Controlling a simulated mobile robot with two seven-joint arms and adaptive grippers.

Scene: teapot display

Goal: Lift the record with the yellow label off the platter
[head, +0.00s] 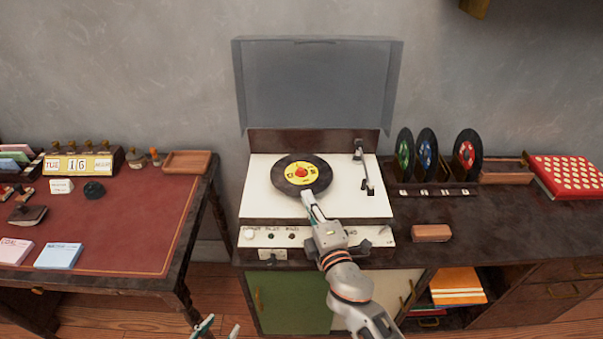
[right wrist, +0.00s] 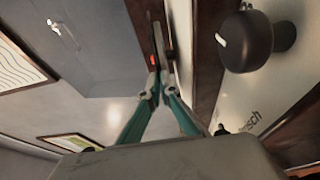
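The black record with the yellow label (head: 283,180) lies over the platter of the white record player (head: 260,205). A red shape shows at the middle of its label. My right gripper (head: 308,195) is at the record's near edge. In the right wrist view its fingers (right wrist: 161,88) are almost together, with the record's thin dark edge between them. I cannot tell whether the record touches the platter, which it hides. The tonearm (head: 366,172) is to the right, clear of the record. My left gripper (head: 219,328) is open and empty at the bottom of the head view.
The clear lid (head: 315,85) stands open behind the player. Several records, one with a red label (head: 467,152), stand in a rack to the right. A brown block (head: 431,233) lies in front of it. A red-topped desk (head: 130,230) stands to the left.

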